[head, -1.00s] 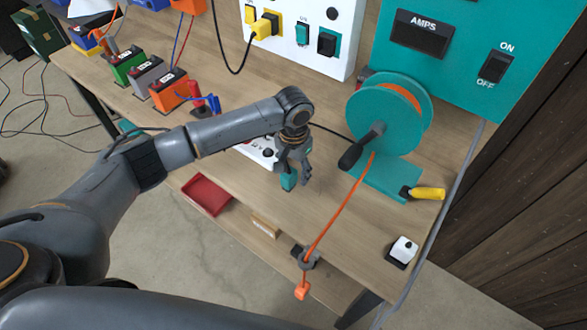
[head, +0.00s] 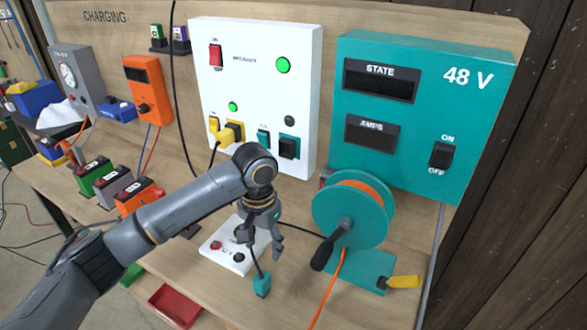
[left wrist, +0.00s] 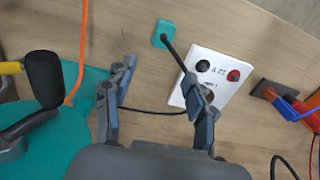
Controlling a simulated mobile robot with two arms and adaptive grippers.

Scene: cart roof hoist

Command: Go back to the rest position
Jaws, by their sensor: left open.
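My left gripper (head: 262,238) is open, in front of and above the white control box (head: 219,250) on the bench. It also shows in the left wrist view (left wrist: 162,85), where its two fingers are spread with nothing between the tips. A teal block (head: 261,286) on a thin dark stem or cord shows below the gripper; in the left wrist view the block (left wrist: 163,34) appears beside the white box (left wrist: 222,72), apart from the fingertips. The far end of the stem is partly hidden by a finger. My right gripper is out of view.
A teal reel (head: 352,215) with orange cord and a black crank stands right of the gripper. Behind are a white panel (head: 255,90) with green lights and a teal 48 V panel (head: 420,110). Several batteries (head: 115,185) stand left. A red tray (head: 175,306) is lower left.

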